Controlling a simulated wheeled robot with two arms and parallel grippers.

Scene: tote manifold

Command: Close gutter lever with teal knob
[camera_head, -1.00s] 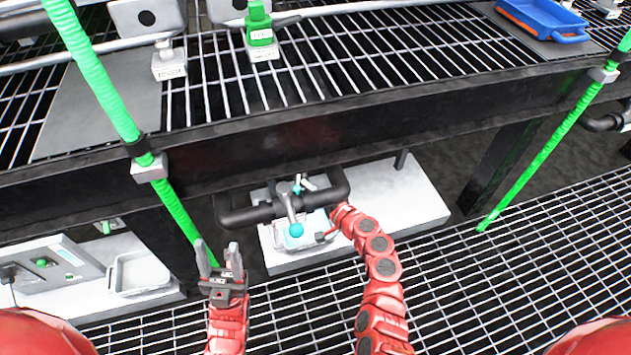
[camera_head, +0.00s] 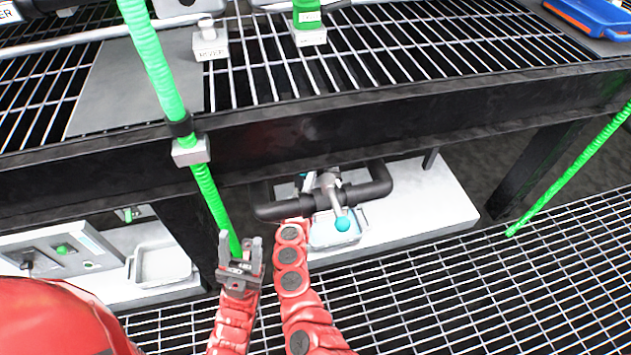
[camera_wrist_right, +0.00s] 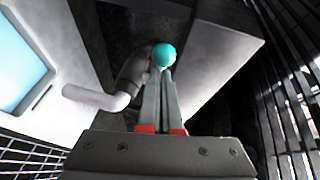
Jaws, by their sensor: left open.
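The lever is a short grey handle (camera_head: 335,195) on a dark pipe (camera_head: 275,212) under the walkway beam. Its round teal knob (camera_head: 342,224) points down toward me, over a small tray (camera_head: 330,238). My right arm reaches up left of the knob in the head view, and its fingers are hidden there. In the right wrist view my right gripper (camera_wrist_right: 164,76) has its fingers together, with the teal knob (camera_wrist_right: 164,55) just beyond the tips. I cannot tell whether they touch it. My left gripper (camera_head: 251,243) is open and empty, left of the right arm.
A green post (camera_head: 205,185) stands close behind my left gripper, and another green post (camera_head: 570,175) is at right. The black beam (camera_head: 400,128) runs above the lever. A grey control box (camera_head: 65,250) and a white tray (camera_head: 160,264) lie at left.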

